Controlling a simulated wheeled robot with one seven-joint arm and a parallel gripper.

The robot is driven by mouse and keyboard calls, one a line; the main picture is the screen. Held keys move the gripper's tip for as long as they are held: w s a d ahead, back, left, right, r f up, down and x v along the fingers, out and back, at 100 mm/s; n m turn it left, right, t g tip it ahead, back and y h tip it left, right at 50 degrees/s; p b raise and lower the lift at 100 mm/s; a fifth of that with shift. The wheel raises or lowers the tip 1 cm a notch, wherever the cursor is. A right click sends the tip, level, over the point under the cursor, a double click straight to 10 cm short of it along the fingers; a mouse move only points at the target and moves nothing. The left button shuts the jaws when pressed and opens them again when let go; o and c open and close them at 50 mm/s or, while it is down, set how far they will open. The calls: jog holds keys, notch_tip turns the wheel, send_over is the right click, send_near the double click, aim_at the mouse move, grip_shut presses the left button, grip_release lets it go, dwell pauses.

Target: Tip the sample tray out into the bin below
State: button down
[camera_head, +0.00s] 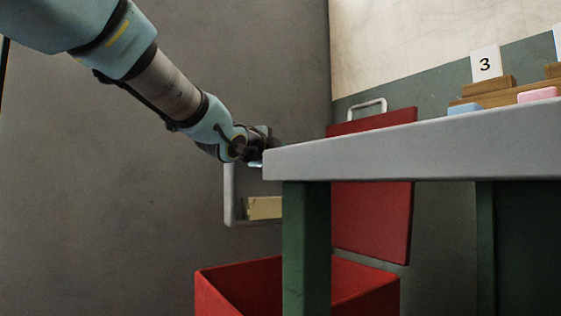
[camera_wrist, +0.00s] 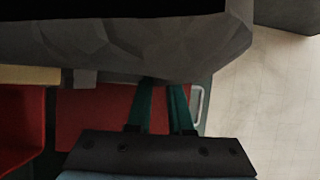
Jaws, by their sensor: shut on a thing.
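My gripper (camera_head: 258,158) is shut on the sample tray, just left of the table's end in the head view. The tray (camera_head: 228,195) shows there as a pale grey rim, with its right part hidden behind the table. A pale yellow block (camera_head: 264,207) is at the tray's lower edge. The open red bin (camera_head: 235,283) stands below on the floor, partly hidden by a table leg. In the wrist view, my fingers (camera_wrist: 163,90) reach up to a dark grey surface, the yellow block (camera_wrist: 28,75) shows at left, and the bin (camera_wrist: 20,125) lies beneath. The tray's tilt is hard to tell.
The grey table (camera_head: 420,145) with a green leg (camera_head: 306,250) is close on the right. A red panel with a handle (camera_head: 370,220) is behind that leg. A number 3 card (camera_head: 486,63) and blue and pink pieces (camera_head: 538,95) are on the table. The floor at left is clear.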

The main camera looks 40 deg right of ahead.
jog(key=shift+s+a+f+m+t+h+b, duration=0.2)
jog(key=shift+s+m+b, duration=0.4)
jog(key=shift+b, duration=1.7)
jog(key=shift+s+f+m+h+b, duration=0.2)
jog(key=shift+s+b, duration=0.65)
jog(key=shift+b, duration=1.4)
jog(key=shift+s+a+m+t+h+b, duration=0.1)
jog(key=shift+s+m+h+b, duration=0.4)
jog(key=shift+b, duration=1.8)
jog(key=s+m, duration=0.1)
jog(key=s+f+m+h, duration=0.1)
jog(key=s, duration=0.1)
jog(key=s+m, duration=0.1)
jog(key=s, duration=0.1)
jog(key=shift+s+a+f+m+h, duration=0.2)
jog(key=shift+a+f+m+h, duration=0.1)
jog(key=shift+f+m, duration=0.1)
jog(key=shift+d+r, duration=0.1)
